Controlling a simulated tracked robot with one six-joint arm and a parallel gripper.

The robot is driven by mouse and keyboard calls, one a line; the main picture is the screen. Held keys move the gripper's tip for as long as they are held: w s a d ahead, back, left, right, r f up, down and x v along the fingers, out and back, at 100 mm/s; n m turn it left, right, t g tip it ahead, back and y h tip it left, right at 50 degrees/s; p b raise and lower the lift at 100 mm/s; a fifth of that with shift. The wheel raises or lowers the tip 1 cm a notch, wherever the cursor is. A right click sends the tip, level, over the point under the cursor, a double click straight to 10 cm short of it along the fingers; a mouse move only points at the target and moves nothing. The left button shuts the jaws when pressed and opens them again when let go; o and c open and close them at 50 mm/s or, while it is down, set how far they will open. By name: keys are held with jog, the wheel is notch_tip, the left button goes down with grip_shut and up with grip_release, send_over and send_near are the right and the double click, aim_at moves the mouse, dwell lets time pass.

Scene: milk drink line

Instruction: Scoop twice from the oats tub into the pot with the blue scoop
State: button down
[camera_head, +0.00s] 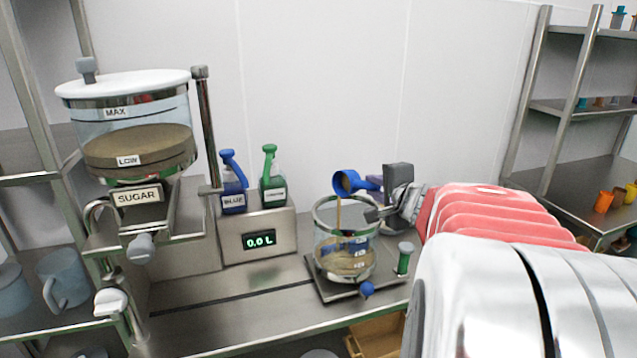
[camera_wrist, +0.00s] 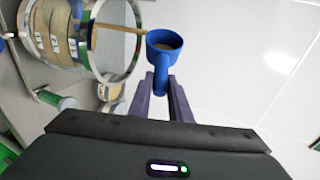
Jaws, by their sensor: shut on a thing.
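The blue scoop (camera_head: 347,182) is held in my gripper (camera_head: 376,186) above the clear pot (camera_head: 345,222). In the wrist view the scoop (camera_wrist: 161,50) extends from between the purple fingers of my gripper (camera_wrist: 162,88), which are shut on its handle. The scoop is tilted, with tan contents in its bowl. A thin tan stream runs from its mouth into the pot. The pot has a metal rim and tan contents low inside; it also shows in the wrist view (camera_wrist: 62,30). I cannot make out an oats tub for certain.
A sugar dispenser (camera_head: 137,135) stands left. Blue (camera_head: 232,185) and green (camera_head: 272,180) bottles sit on a box reading 0.0 L. The front left bench is clear.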

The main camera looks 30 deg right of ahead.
jog(key=shift+n+t, duration=0.6)
jog(key=shift+n, duration=1.6)
jog(key=shift+m, duration=0.8)
jog(key=shift+m+g, duration=0.4)
jog(key=shift+m, duration=0.1)
jog(key=shift+m+g, duration=0.4)
jog(key=shift+m, duration=1.3)
jog(key=shift+m+g+y, duration=0.3)
jog(key=shift+m+y, duration=0.2)
jog(key=shift+m, duration=0.7)
jog(key=shift+d+m+g+y, duration=0.1)
jog(key=shift+m+g+y, duration=0.3)
jog(key=shift+m, duration=1)
jog(key=m+y, duration=0.1)
jog(key=r+m+y, duration=0.1)
jog(key=m, duration=0.1)
jog(key=shift+s+d+r+y, duration=0.1)
jog(key=shift+d+r+y, duration=0.1)
jog(key=shift+y, duration=0.1)
jog(key=shift+d+r+m+y, duration=0.1)
jog(key=shift+r+m+y, duration=0.2)
jog(key=shift+m+y, duration=0.35)
jog(key=shift+r+m+y, duration=0.3)
jog(key=shift+m+y, duration=0.25)
jog(key=shift+m, duration=0.2)
